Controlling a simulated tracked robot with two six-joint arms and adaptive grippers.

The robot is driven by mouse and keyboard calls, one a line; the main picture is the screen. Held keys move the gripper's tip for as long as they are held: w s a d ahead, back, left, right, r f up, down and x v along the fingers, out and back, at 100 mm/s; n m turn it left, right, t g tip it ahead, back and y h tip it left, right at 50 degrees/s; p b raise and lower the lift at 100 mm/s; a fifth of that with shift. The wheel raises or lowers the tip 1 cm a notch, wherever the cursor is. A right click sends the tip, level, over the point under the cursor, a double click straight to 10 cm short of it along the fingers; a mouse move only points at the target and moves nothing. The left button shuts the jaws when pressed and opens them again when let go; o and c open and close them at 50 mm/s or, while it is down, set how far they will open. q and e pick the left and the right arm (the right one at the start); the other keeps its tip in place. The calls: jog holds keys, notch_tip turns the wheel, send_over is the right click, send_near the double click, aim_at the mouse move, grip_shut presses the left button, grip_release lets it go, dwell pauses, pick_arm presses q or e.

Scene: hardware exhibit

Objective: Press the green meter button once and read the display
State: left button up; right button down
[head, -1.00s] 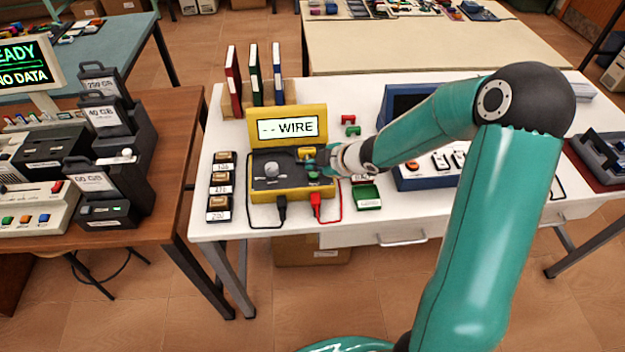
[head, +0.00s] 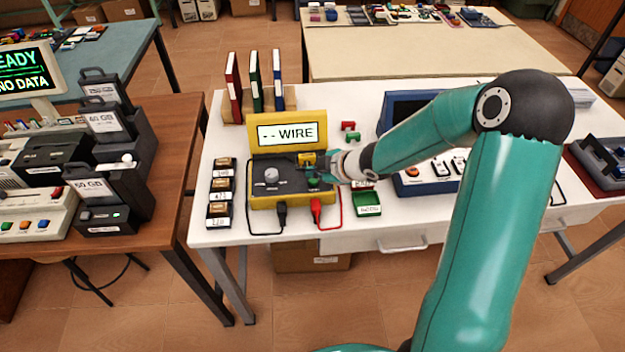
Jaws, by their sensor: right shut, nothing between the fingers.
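The yellow meter (head: 262,197) stands on the white table, with a grey panel, a round knob (head: 271,174) and a yellow part (head: 306,159) at its upper right. Its raised display (head: 286,133) reads "- - WIRE". The green button (head: 313,182) shows as a small green spot at the panel's right side, partly covered by my gripper. My right gripper (head: 318,175) is shut and empty, with its tips over the panel's right side at the button. I cannot tell whether it touches the button. My left gripper is not in view.
A blue-framed device (head: 410,183) sits under my right arm.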

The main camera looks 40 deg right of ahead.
aim_at(315, 182)
dwell(0.4)
jog(key=shift+f+b, duration=0.35)
jog(key=shift+f+b, duration=0.5)
jog(key=shift+f, duration=0.05)
dwell(0.6)
jog(key=shift+s+r, duration=0.1)
jog(key=shift+r, duration=0.05)
jog(key=shift+r+p, duration=0.8)
jog(key=shift+p, duration=0.1)
jog(key=shift+r, duration=0.1)
notch_tip(315, 182, up, 5)
jog(key=p, duration=0.5)
